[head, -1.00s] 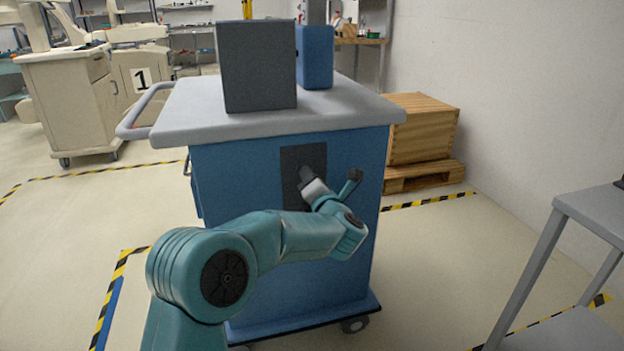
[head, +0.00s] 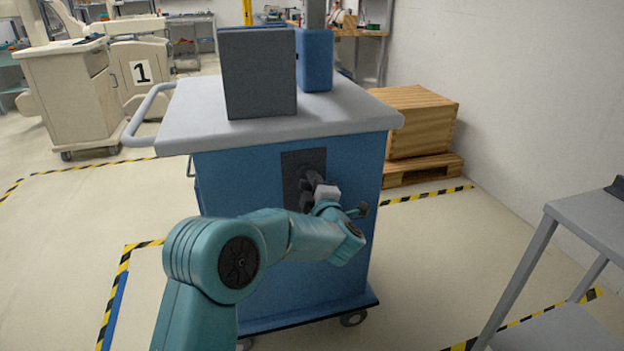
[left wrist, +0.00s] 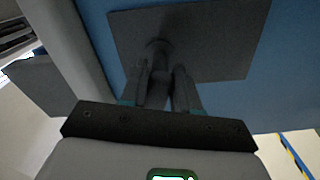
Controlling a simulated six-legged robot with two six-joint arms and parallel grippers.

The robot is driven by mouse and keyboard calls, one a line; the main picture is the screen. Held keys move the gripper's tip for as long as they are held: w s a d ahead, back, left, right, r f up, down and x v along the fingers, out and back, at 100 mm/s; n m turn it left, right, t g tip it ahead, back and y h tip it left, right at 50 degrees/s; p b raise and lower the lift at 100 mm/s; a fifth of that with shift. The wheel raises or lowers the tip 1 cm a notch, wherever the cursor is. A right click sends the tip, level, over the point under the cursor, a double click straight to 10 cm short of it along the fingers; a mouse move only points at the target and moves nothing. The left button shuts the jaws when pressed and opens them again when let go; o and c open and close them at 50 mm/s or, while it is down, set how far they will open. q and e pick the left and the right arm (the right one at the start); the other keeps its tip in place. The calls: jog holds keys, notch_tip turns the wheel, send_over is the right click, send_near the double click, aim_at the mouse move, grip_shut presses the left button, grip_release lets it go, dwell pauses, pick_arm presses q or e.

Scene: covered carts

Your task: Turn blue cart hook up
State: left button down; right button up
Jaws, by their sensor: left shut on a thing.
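The blue cart (head: 240,250) stands in front of me with a grey top (head: 180,110). A dark plate (head: 291,172) is fixed on its near face, and the hook sits on that plate. My left gripper (head: 308,188) reaches the plate and is shut on the hook. In the left wrist view the gripper fingers (left wrist: 168,92) close around the dark hook (left wrist: 158,52), which stands out from the dark plate (left wrist: 215,40). The hook is mostly covered by the fingers, so its exact turn is hard to tell. My right gripper is out of view.
A dark grey box (head: 258,75) and a blue box (head: 316,60) stand on the cart top. A wooden crate (head: 420,120) on a pallet is behind right. A grey table (head: 590,220) stands at the right. Open floor lies between it and the cart.

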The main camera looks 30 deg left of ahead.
pick_arm(q)
jog(key=m+p, duration=0.2)
jog(key=m, duration=0.2)
jog(key=shift+m+p, duration=0.4)
jog(key=m+p, duration=0.2)
jog(key=m, duration=0.1)
jog(key=shift+m, duration=0.3)
jog(key=m+p, duration=0.3)
jog(key=m, duration=0.1)
jog(key=shift+f+m+p, duration=0.15)
jog(key=shift+m+p, duration=0.4)
jog(key=shift+m, duration=0.55)
jog(key=c, duration=0.9)
grip_release()
